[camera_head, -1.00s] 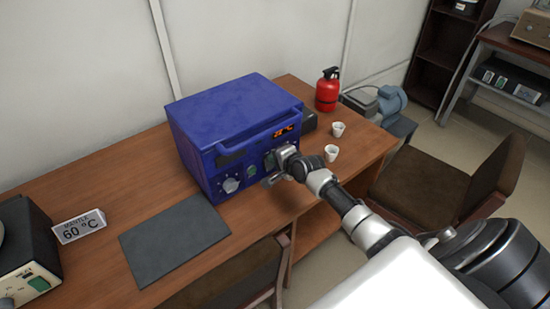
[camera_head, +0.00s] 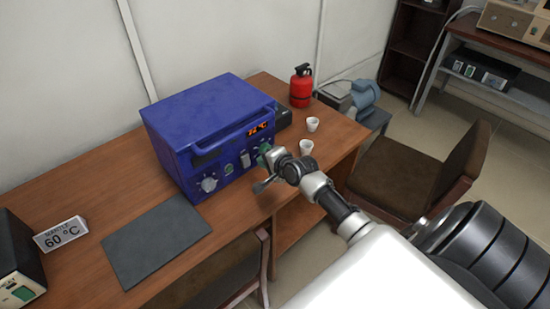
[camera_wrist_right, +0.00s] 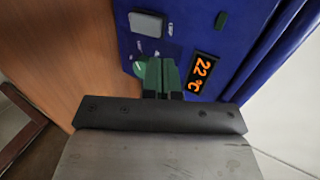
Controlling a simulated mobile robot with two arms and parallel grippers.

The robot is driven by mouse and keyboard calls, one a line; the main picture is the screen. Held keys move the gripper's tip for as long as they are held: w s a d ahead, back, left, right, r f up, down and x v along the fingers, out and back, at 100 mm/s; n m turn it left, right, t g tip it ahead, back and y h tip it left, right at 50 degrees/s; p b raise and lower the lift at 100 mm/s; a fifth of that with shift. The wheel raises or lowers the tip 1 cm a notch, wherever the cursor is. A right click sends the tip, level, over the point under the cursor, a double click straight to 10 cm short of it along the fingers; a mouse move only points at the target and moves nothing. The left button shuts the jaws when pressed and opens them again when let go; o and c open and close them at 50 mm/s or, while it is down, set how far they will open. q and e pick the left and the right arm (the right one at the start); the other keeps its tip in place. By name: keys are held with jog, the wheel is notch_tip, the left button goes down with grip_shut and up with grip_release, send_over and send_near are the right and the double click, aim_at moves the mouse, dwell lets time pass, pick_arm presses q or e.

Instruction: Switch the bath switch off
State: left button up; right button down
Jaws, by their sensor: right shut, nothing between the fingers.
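No label reading "bath" is legible. My right gripper (camera_head: 270,158) is at the panel's right end, shut and empty. In the right wrist view its fingertips (camera_wrist_right: 162,64) partly cover a green control (camera_wrist_right: 140,67); contact cannot be told. My left gripper is not in view.
A grey mat (camera_head: 155,240) lies in front of the device, left of my arm. A sign reading 60 °C (camera_head: 61,234) stands further left. Two white cups (camera_head: 306,147) and a red extinguisher (camera_head: 301,86) stand on the right. A brown chair (camera_head: 420,170) is right of the desk.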

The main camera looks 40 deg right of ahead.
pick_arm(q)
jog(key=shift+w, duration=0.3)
pick_arm(e)
jog(key=shift+w+r+v, duration=0.1)
jog(key=shift+r+v, duration=0.05)
jog(key=shift+v, duration=0.8)
jog(key=shift+w+r+v, duration=0.1)
jog(key=shift+r+v, duration=0.1)
jog(key=shift+v, duration=0.8)
jog(key=shift+w+r+v, duration=0.1)
jog(key=shift+r+v, duration=0.05)
jog(key=shift+v, duration=0.8)
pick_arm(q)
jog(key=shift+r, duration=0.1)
